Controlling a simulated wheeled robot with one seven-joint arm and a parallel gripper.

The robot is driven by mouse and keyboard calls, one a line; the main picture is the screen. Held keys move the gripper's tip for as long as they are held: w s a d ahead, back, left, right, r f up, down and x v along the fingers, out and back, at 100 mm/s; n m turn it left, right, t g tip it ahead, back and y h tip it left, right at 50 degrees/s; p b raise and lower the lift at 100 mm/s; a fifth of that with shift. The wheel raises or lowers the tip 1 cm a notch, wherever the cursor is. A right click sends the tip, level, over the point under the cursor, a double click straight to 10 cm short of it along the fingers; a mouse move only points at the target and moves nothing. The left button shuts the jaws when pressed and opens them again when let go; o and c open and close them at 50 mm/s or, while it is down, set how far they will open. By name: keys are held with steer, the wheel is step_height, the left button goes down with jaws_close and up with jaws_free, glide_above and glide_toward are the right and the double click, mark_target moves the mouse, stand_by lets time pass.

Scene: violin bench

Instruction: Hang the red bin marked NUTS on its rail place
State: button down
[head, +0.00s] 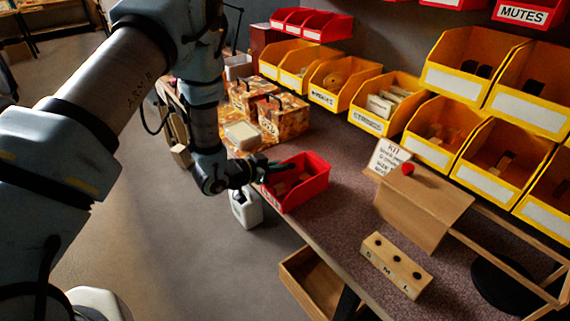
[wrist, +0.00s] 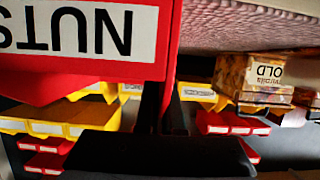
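The red bin (head: 305,186) is at the left edge of the bench, with a few brown pieces inside. Its white NUTS label (wrist: 82,30) shows upside down and close up in the wrist view. My gripper (head: 277,169) is at the bin's far left corner. In the wrist view its dark fingers (wrist: 166,112) stand close together on either side of the bin's thin red wall, and it looks shut on that wall. I cannot tell whether the bin's base touches the bench. No empty rail place can be made out.
Yellow bins (head: 387,103) line the back of the bench. Red bins, one marked MUTES (head: 524,14), hang above at right. A wooden KIT stand (head: 420,205) and an S-M-L block (head: 396,264) stand right of the bin. Patterned boxes (head: 283,118) stand behind it. An open drawer (head: 312,282) juts out in front.

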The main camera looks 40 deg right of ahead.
steer(key=shift+f, duration=0.15)
steer(key=c, duration=1)
jaws_free()
steer(key=shift+c, duration=0.2)
steer(key=shift+r, duration=0.3)
steer(key=b+v, duration=0.3)
steer(key=v, duration=0.9)
steer(key=shift+b, duration=0.4)
